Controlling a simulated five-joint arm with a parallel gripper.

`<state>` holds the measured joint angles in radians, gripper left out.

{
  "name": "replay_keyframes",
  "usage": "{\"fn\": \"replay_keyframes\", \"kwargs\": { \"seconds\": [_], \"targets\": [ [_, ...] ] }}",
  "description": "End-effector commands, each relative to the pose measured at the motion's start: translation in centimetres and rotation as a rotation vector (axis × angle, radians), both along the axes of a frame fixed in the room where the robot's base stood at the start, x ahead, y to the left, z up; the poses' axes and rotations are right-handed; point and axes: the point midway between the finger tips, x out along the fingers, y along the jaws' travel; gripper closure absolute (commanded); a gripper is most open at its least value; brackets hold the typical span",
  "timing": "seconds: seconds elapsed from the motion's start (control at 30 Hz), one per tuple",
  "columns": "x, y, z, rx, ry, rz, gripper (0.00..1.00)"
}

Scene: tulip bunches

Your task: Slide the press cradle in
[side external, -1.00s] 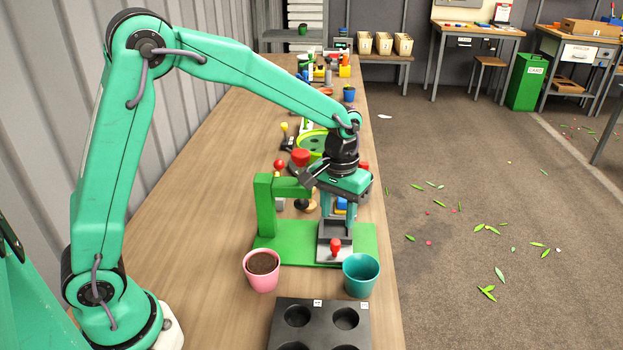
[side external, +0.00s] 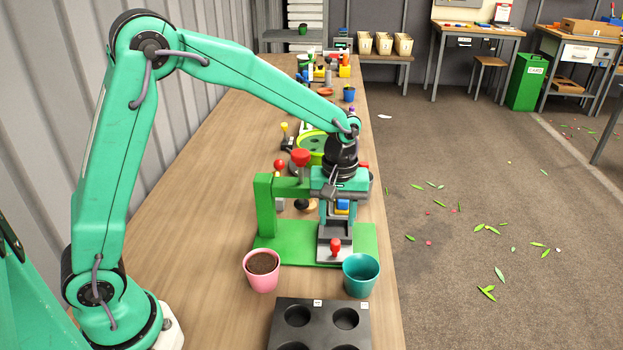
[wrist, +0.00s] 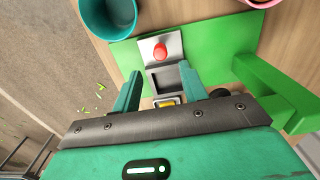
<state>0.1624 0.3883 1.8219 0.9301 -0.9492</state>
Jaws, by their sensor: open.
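The press stands on a green base plate (side external: 283,245) with a green upright post (side external: 266,205) and a side arm. The press cradle (side external: 334,230) is a grey tray at the front right of the plate, with a red knob (side external: 335,246) at its near end. In the wrist view the cradle (wrist: 168,78) looks empty, and its red knob (wrist: 160,52) shows beyond the fingertips. My gripper (side external: 337,212) points down over the far part of the cradle. Contact cannot be told.
A pink pot of soil (side external: 262,270) and a teal pot (side external: 361,275) stand close in front of the base plate. A dark tray with round holes (side external: 321,318) lies nearer. A yellow-topped piece (wrist: 166,103) shows behind the cradle. The bench is clear at the left.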

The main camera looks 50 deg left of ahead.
Motion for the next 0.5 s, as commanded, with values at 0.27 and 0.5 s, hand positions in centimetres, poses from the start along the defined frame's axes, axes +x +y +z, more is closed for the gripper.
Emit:
{"fn": "replay_keyframes", "kwargs": {
  "seconds": [0.27, 0.5],
  "targets": [
    [-0.1, 0.0, -3.3, 0.001, 0.005, -0.001, 0.57],
    [-0.1, 0.0, -5.8, 0.001, 0.004, -0.001, 0.57]
  ]
}}
